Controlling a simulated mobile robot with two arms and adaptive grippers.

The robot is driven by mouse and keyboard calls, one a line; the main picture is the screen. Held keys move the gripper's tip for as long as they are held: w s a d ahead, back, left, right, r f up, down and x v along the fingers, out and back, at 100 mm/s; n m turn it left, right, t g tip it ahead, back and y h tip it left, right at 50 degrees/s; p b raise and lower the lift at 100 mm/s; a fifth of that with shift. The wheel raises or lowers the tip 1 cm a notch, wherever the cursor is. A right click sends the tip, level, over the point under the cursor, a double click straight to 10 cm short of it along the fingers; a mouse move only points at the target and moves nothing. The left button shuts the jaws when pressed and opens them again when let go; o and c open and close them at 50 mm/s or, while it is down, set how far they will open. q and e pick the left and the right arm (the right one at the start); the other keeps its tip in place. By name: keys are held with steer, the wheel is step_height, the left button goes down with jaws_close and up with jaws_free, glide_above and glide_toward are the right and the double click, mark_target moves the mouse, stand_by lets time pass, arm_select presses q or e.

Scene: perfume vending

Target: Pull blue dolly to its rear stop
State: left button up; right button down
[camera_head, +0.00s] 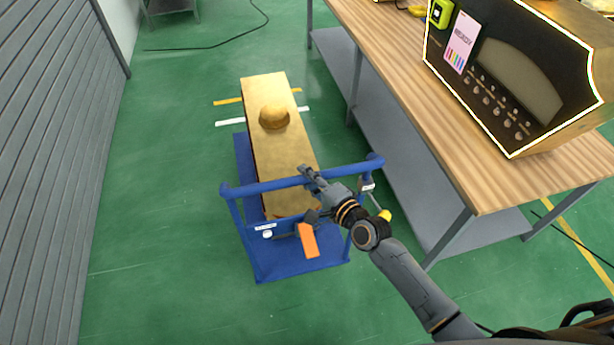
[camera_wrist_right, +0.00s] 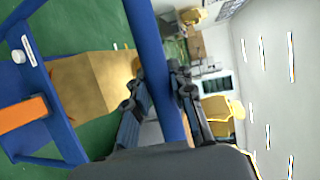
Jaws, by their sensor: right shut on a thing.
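The blue dolly (camera_head: 315,262) stands on the green floor in the head view, with its blue handle bar (camera_head: 265,186) nearest me. A long gold box (camera_head: 283,140) with a round gold knob (camera_head: 274,115) on top lies on it. My right gripper (camera_head: 308,177) is shut on the handle bar, right of its middle. In the right wrist view the fingers (camera_wrist_right: 160,85) lie on both sides of the blue bar (camera_wrist_right: 152,50). An orange tag (camera_head: 307,241) hangs low on the handle frame. My left gripper is out of view.
A wooden workbench (camera_head: 400,75) with a black and gold machine (camera_head: 515,75) stands right of the dolly. A grey shutter wall (camera_head: 60,130) is at left. Yellow (camera_head: 228,101) and white floor marks (camera_head: 230,122) lie beside the box. Green floor is free left of the dolly.

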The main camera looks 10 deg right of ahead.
steer(key=c, duration=1.2)
jaws_free()
steer(key=shift+s+f, duration=0.2)
steer(key=shift+o, duration=0.4)
steer(key=shift+s+r, duration=0.1)
steer(key=shift+r, duration=0.1)
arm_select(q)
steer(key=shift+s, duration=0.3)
arm_select(e)
steer(key=v, duration=1.2)
